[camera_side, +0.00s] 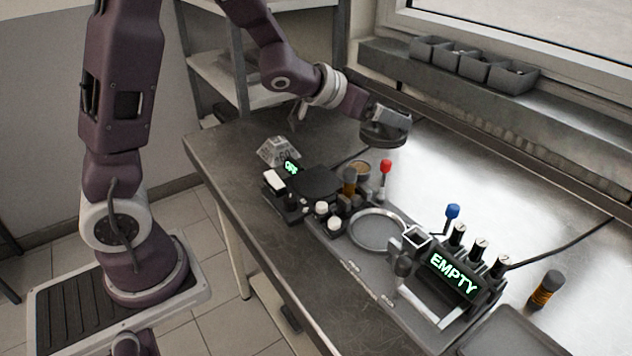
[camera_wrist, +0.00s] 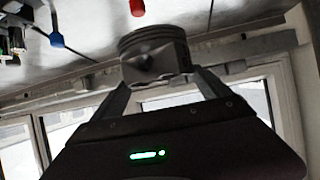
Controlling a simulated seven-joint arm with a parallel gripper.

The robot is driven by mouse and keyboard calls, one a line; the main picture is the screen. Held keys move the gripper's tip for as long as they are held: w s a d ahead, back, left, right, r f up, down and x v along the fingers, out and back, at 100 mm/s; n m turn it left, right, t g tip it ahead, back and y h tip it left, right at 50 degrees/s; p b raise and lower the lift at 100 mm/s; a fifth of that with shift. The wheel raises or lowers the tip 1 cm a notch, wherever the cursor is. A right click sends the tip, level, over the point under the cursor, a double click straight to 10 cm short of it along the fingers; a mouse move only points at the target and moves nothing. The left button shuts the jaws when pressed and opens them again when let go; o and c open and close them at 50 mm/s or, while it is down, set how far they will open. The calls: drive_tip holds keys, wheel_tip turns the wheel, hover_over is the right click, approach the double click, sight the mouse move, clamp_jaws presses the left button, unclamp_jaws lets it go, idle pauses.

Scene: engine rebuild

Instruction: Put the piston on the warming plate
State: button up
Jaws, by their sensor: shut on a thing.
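The piston (camera_wrist: 154,52) is a grey metal cylinder with ring grooves near one end and a dark hole in its side. In the wrist view it sits between the two fingers of my gripper (camera_wrist: 160,77), which is shut on it. The warming plate (camera_side: 316,183) appears to be the dark flat disc beside a green display reading OFF (camera_side: 291,167). Its top looks bare. My gripper is above it and to its right.
A red-topped post (camera_side: 385,167) and a dark bottle (camera_side: 349,181) stand right of the plate. Further right are a large metal ring (camera_side: 376,230), a blue-topped post (camera_side: 452,212) and a rack reading EMPTY (camera_side: 453,273). Bare bench (camera_side: 480,165) lies behind.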

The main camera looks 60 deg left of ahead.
drive_tip(key=shift+w+a+m+h, duration=0.2)
drive_tip(key=shift+a+m+h, duration=0.3)
drive_tip(key=shift+a+h, duration=0.15)
drive_tip(key=s+a+f+m+g+h, duration=0.1)
drive_tip(key=s+a+m+h, duration=0.1)
drive_tip(key=a+m+h, duration=0.15)
drive_tip(key=m+g+h, duration=0.2)
drive_tip(key=m, duration=0.1)
hover_over(309, 181)
wheel_tip(309, 181, down, 12)
drive_tip(key=shift+w+d+f, duration=0.1)
drive_tip(key=o, duration=1.7)
